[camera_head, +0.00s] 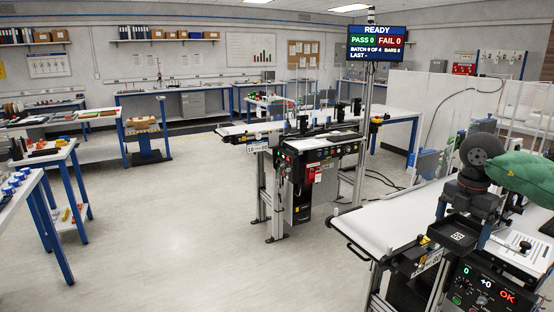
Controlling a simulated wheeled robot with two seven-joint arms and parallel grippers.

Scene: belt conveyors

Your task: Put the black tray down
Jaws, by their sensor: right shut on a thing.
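The black tray (455,232) is in the right foreground of the head view, with a small square black-and-white marker inside. My right gripper (464,217) comes in from the right, points down and is shut on the tray. Its two blue-grey fingers show at the tray's left and right sides. My left gripper is not in view.
A control panel (485,295) with green and red readouts is below the tray. A second conveyor (320,143) stands mid-room under a status screen (375,43) reading READY. Clear panels stand behind the near conveyor. The belt left of the tray is bare; the central floor is open.

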